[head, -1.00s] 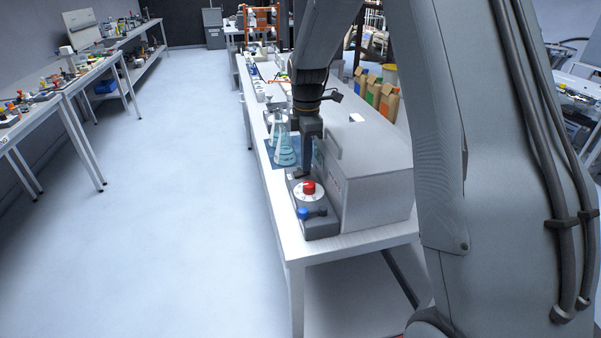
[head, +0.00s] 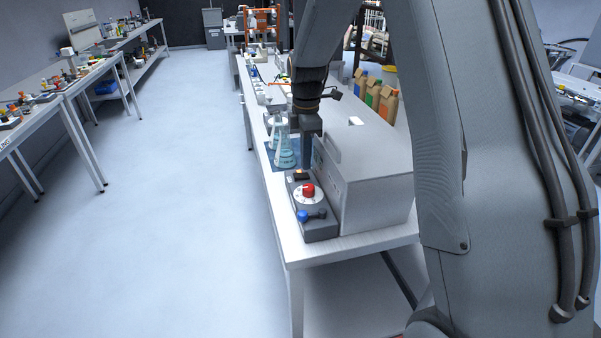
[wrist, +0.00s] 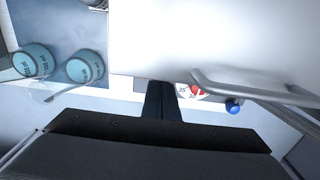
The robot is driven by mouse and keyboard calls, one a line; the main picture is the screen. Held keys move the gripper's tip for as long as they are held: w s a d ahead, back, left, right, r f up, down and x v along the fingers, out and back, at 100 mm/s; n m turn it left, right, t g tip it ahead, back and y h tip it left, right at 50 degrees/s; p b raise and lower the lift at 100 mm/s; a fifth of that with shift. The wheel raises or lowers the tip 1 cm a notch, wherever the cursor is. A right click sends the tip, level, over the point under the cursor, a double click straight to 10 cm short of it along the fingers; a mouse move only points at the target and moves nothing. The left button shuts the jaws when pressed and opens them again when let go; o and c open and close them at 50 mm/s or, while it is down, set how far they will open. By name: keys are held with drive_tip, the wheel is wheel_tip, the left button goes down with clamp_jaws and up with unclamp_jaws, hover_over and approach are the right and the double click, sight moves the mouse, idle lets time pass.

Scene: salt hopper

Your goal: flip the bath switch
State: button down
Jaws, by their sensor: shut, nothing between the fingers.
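The grey bath (head: 375,165) is a large box on the white bench. Its dark control base (head: 322,230) carries a red knob on a white dial (head: 308,191) and a blue knob (head: 303,214). A small dark switch with an orange patch (head: 301,175) sits at the far end of that base. My gripper (head: 306,164) points down, shut and empty, just above and beside the switch. In the wrist view my fingers (wrist: 163,102) are together beside the bath; the red knob (wrist: 198,90) and blue knob (wrist: 234,106) show to their right. The switch is hidden there.
Flasks of blue liquid (head: 284,155) stand on a blue mat just beyond the control base. A metal handle (wrist: 255,92) sticks out from the bath. The floor to the left is clear.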

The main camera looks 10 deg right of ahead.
sight(306, 175)
wheel_tip(306, 175, up, 5)
drive_tip(key=p, duration=0.2)
drive_tip(key=shift+f+p, duration=0.15)
drive_tip(key=shift+p, duration=0.25)
drive_tip(key=s+f+m+b, duration=0.1)
drive_tip(key=s+m, duration=0.1)
drive_tip(key=s, duration=0.1)
drive_tip(key=s+m+b, duration=0.1)
drive_tip(key=s+m, duration=0.2)
drive_tip(key=s, duration=0.1)
drive_tip(key=s+f+m+b, duration=0.1)
drive_tip(key=s+m, duration=0.2)
drive_tip(key=s, duration=0.1)
drive_tip(key=shift+f+t, duration=0.3)
drive_tip(key=s+f+m+b, duration=0.2)
drive_tip(key=s+f+m, duration=0.2)
drive_tip(key=s+m, duration=0.6)
drive_tip(key=s, duration=0.4)
drive_tip(key=shift+f+t+b, duration=0.2)
drive_tip(key=shift+t+b, duration=0.15)
drive_tip(key=shift+t, duration=0.05)
